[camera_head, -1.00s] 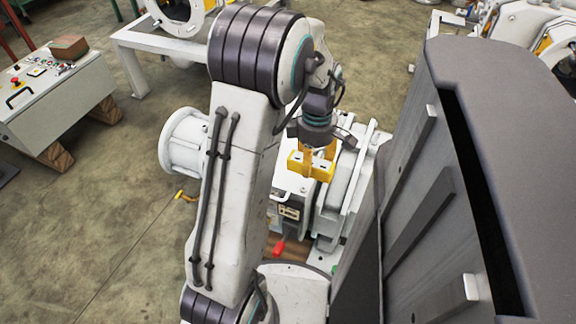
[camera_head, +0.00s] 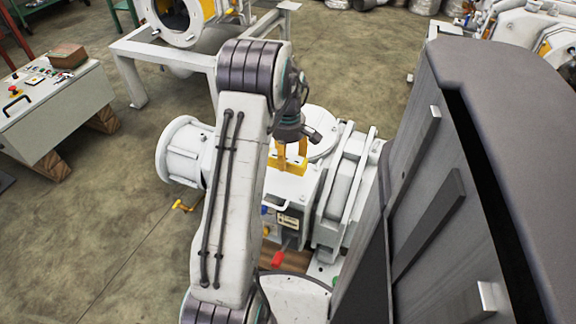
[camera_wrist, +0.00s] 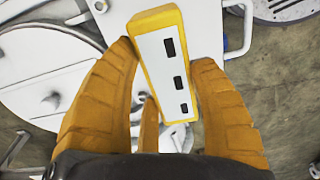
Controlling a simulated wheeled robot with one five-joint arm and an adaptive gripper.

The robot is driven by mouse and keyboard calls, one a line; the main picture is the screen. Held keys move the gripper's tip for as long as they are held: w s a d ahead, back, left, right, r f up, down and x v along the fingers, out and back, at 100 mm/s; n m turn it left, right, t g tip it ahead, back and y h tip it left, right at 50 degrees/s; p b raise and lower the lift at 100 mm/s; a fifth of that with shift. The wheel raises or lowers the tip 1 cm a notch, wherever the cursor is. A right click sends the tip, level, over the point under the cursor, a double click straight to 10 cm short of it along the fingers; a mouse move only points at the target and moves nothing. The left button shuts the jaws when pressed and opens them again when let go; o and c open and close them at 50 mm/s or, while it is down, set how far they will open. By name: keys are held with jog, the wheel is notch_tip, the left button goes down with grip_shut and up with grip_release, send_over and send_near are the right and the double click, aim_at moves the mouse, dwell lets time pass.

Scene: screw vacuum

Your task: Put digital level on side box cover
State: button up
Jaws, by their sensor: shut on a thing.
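The digital level (camera_wrist: 165,62) is a yellow bar with a white face and several dark windows. In the wrist view it lies between the orange fingers of my gripper (camera_wrist: 165,85), which is shut on it. In the head view my gripper (camera_head: 290,152) points down with the level (camera_head: 288,166) over the white machine. A pale flat cover (camera_head: 292,188) on the machine's side box lies below it; the wrist view shows a white surface (camera_wrist: 205,22) beneath the level. I cannot tell whether the level touches it.
A white round flange (camera_head: 182,152) sticks out at the machine's left. A red-tipped lever (camera_head: 278,259) is at the front. A control box (camera_head: 50,110) stands at the left, with open floor between.

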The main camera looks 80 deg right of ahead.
aim_at(288, 166)
jog(key=shift+f+b, duration=0.7)
jog(key=shift+f, duration=1.2)
jog(key=shift+f, duration=0.15)
jog(key=o, duration=1.2)
notch_tip(288, 166, up, 12)
jog(key=p, duration=0.4)
